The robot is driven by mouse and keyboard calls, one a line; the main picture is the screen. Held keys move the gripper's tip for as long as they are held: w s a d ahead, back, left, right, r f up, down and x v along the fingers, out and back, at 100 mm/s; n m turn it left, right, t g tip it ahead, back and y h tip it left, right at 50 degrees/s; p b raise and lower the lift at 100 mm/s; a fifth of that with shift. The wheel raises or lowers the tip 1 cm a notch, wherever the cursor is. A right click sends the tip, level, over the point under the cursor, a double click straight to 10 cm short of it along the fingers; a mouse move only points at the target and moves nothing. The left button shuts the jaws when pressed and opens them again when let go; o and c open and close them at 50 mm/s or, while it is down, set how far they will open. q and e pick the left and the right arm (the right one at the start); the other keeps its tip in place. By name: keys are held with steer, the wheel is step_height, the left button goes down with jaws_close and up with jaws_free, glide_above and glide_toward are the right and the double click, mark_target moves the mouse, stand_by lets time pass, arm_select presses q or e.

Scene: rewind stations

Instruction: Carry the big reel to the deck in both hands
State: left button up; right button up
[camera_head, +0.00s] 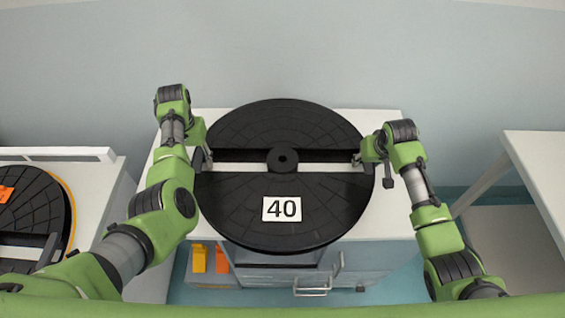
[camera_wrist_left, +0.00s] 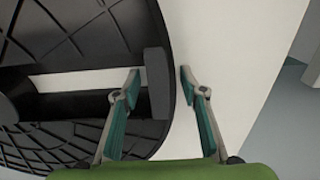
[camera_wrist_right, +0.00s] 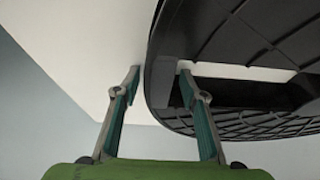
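The big reel (camera_head: 285,226) is a wide black disc with a "40" label, a centre hub and a slot either side. It lies over a white-topped cabinet (camera_head: 385,215), its near edge overhanging the front. My left gripper (camera_head: 205,157) is at its left rim; in the left wrist view (camera_wrist_left: 160,72) the fingers straddle the rim, one in the slot, with small gaps. My right gripper (camera_head: 368,160) is at the right rim; in the right wrist view (camera_wrist_right: 160,72) its fingers also straddle the rim, a gap showing outside. I cannot tell which surface is the deck.
At the left, another black reel (camera_head: 35,215) with an orange tag lies on a white-topped unit (camera_head: 95,185). A white table (camera_head: 545,165) stands at the right, with a floor gap before it. Yellow and orange items (camera_head: 199,258) sit low at the cabinet front.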

arm_select(q)
jaws_close()
arm_select(e)
jaws_close()
